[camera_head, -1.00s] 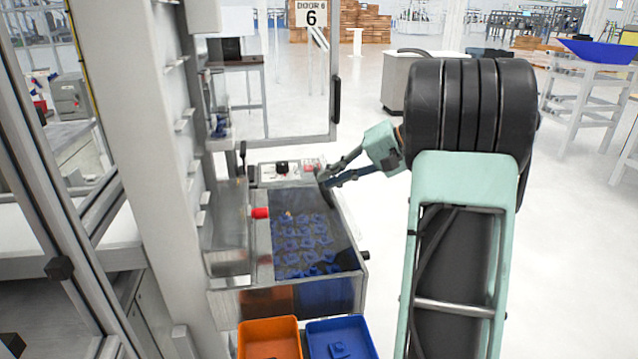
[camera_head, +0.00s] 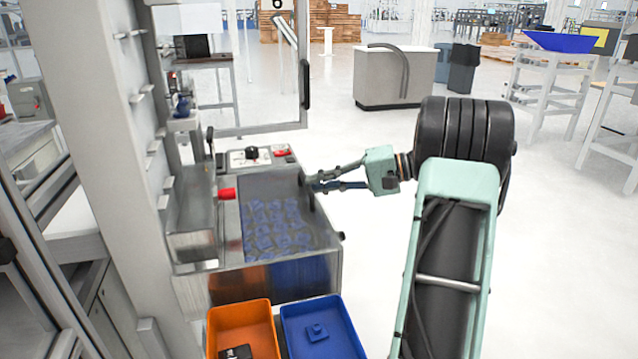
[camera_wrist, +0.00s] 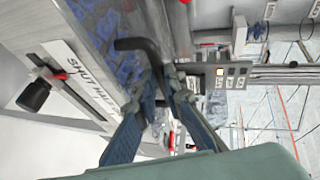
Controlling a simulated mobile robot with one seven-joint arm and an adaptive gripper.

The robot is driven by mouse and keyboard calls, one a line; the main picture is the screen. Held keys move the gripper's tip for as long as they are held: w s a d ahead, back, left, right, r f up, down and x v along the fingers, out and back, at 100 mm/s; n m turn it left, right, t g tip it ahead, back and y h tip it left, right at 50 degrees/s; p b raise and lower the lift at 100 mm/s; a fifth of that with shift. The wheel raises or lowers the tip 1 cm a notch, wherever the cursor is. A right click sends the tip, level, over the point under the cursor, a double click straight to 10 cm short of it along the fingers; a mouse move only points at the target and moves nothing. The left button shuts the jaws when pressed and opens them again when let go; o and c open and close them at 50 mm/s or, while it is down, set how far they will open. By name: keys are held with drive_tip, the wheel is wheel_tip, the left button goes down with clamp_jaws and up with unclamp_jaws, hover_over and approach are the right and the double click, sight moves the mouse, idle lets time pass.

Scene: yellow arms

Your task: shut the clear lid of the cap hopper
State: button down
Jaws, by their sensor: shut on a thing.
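The cap hopper (camera_head: 255,280) is a metal box with blue caps in it, seen through the dark-tinted clear lid (camera_head: 280,183). The lid lies over the caps; whether a gap is left under its edge I cannot tell. My gripper (camera_head: 313,186) is at the lid's right side, coming in from the right. Its fingers (camera_wrist: 160,100) are closed on the lid's black bar handle (camera_wrist: 136,45) in the wrist view. Blue caps (camera_wrist: 105,28) show behind the handle there. The fingers partly hide the handle.
A red knob (camera_head: 227,194) is at the hopper's left. A control panel (camera_head: 258,157) stands behind it. An open framed door (camera_head: 305,85) hangs above and behind. Orange (camera_head: 240,320) and blue (camera_head: 325,325) bins sit in front.

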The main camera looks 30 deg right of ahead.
drive_tip(key=shift+s+f, duration=0.1)
drive_tip(key=shift+f, duration=0.45)
drive_tip(key=c, duration=2)
unclamp_jaws()
drive_tip(key=shift+r, duration=0.1)
drive_tip(key=shift+d+r, duration=0.1)
drive_tip(key=shift+d, duration=0.1)
drive_tip(key=v, duration=1.1)
drive_tip(key=shift+s+d+r, duration=0.15)
drive_tip(key=shift+s+d, duration=0.05)
